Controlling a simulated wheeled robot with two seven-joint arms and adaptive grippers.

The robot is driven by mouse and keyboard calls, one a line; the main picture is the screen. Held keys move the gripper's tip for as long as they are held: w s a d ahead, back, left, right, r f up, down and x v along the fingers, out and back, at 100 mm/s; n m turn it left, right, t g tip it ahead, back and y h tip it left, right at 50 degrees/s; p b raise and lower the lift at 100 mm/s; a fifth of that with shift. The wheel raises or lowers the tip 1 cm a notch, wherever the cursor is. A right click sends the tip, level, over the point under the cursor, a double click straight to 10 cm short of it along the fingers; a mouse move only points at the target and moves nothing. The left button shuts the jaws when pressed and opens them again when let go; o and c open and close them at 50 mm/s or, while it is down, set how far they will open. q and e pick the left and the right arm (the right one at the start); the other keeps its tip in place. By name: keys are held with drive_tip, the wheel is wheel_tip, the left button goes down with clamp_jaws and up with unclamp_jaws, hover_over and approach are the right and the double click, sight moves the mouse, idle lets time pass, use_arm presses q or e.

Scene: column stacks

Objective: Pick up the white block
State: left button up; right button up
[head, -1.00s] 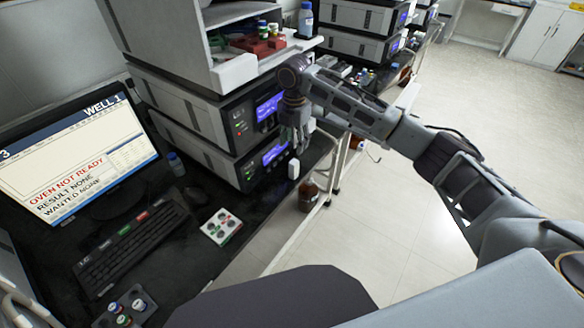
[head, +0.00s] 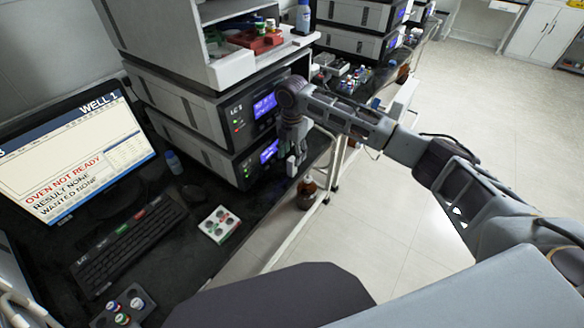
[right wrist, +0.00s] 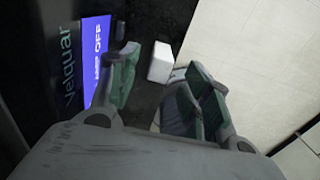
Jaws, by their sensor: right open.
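The white block (head: 291,169) is on the black bench near its right edge, beside the lower instrument. In the head view it is small and partly covered by my right gripper (head: 294,153). The right wrist view shows the white block (right wrist: 160,63) on the dark bench top, beyond the gap between my right gripper's fingers (right wrist: 164,72). The fingers are open, with green-grey pads, and are not closed on the block. I cannot tell how much height is left between fingertips and block. My left gripper is not in view.
Stacked instruments (head: 197,115) stand close left of the gripper; a lit panel (right wrist: 96,55) shows in the wrist view. The bench edge drops to the pale floor (head: 400,215) on the right. A brown bottle (head: 307,193) stands below. A well tray (head: 220,224) and keyboard (head: 128,240) lie nearer.

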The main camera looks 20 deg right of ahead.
sight(292, 167)
drive_tip(key=shift+s+f, duration=0.1)
drive_tip(key=shift+f, duration=0.6)
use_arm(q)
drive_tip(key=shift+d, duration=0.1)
use_arm(e)
drive_tip(key=shift+f, duration=0.15)
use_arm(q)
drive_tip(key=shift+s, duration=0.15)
use_arm(e)
drive_tip(key=shift+f, duration=0.5)
wheel_tip(292, 167, down, 4)
drive_tip(key=shift+r, duration=0.15)
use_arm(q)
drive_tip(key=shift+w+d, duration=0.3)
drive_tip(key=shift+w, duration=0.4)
use_arm(e)
drive_tip(key=shift+f, duration=0.35)
